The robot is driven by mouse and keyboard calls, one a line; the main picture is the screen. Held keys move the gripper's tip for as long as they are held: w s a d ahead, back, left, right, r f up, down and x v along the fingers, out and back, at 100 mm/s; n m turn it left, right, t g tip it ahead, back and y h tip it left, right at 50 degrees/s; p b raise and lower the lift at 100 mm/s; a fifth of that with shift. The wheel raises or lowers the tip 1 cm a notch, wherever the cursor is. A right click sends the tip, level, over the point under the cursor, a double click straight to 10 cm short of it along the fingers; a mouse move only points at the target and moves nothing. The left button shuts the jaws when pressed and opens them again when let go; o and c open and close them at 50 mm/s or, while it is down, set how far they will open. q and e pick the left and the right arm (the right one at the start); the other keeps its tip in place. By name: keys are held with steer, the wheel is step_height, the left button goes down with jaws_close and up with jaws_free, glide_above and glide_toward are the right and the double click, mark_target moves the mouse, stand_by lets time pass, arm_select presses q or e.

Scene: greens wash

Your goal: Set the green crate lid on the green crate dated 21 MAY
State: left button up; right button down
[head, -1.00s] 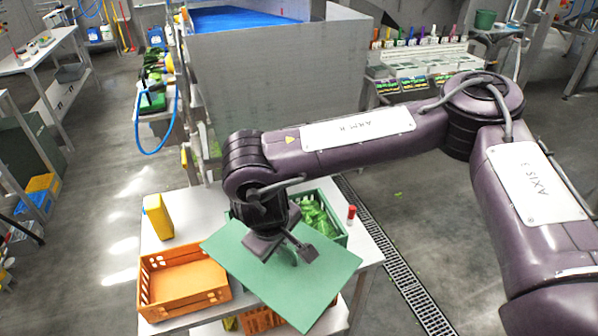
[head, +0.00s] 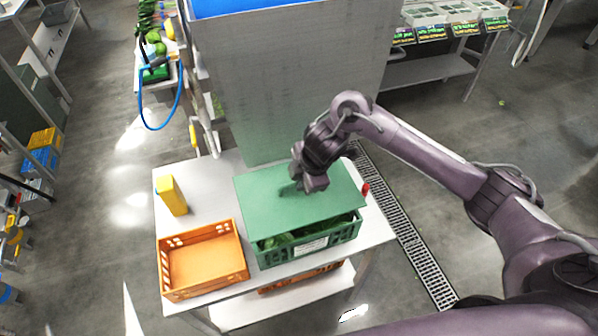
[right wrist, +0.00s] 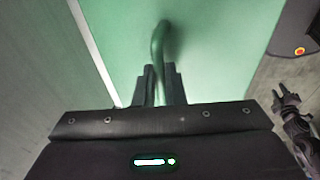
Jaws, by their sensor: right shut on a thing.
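The green crate lid (head: 270,205) is a flat green panel over the green crate (head: 340,238) on the table. Its back and left edges reach past the crate. Leafy greens (head: 285,239) show below its front edge, so the front of the crate is uncovered. I cannot tell whether lid and crate touch. The crate's white front label (head: 311,246) is too small to read. My right gripper (head: 300,187) is shut on the lid's handle, which also shows between the fingers in the right wrist view (right wrist: 158,50). My left gripper (right wrist: 287,102) shows only there, at the right, fingers apart, empty.
An orange crate (head: 240,262), empty, stands left of the green crate. A yellow block-like container (head: 171,195) stands behind it. A small red-capped item (head: 365,189) is by the lid's right edge. A grey panel (head: 290,80) rises behind the table.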

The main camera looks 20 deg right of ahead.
mark_target(302, 193)
steer(key=shift+s+r, duration=0.1)
stand_by(0.3)
steer(key=shift+d, duration=0.2)
steer(key=shift+f+b, duration=0.4)
steer(key=shift+f, duration=0.3)
steer(key=shift+f+b, duration=1.3)
steer(key=shift+f, duration=0.85)
steer(key=shift+p, duration=0.7)
steer(key=shift+f+b, duration=0.4)
steer(key=shift+f, duration=0.25)
